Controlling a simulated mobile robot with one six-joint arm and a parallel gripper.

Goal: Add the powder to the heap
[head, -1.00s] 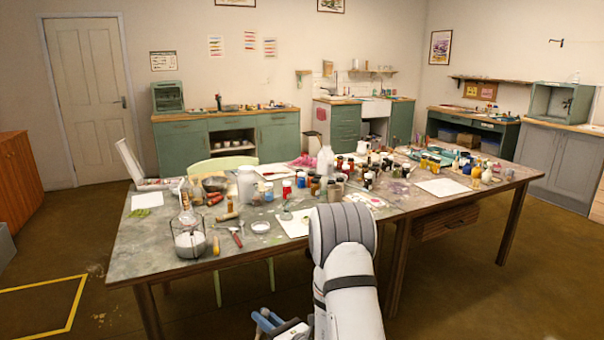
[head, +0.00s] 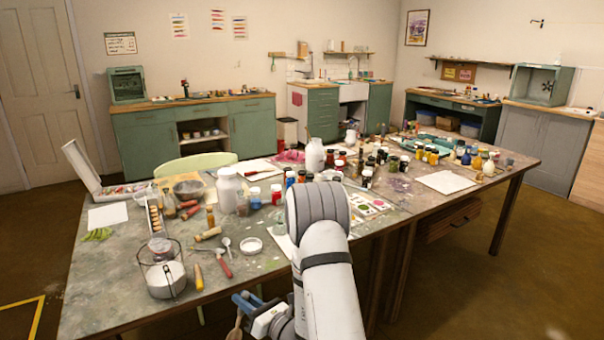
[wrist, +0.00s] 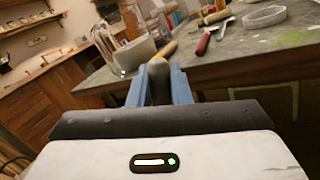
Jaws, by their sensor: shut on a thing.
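My gripper (head: 247,303) is in front of the table's front edge, below the tabletop in the picture. Its blue fingers are shut on a narrow tool handle (wrist: 158,82), dark and round-ended in the wrist view. A brownish part of the held tool (head: 237,322) shows below the fingers in the head view; its working end is hidden, and I cannot tell whether it carries powder. I cannot make out a powder heap. A white sheet (head: 284,246) on the table is partly hidden behind my arm. A glass vessel with white contents (head: 166,278) stands at the front left.
The long table (head: 110,285) is crowded with jars and bottles. A red-handled tool (head: 223,263), a yellow handle (head: 198,277) and a white dish or lid (head: 251,246) lie near its front edge. A pale green chair (head: 195,162) stands behind.

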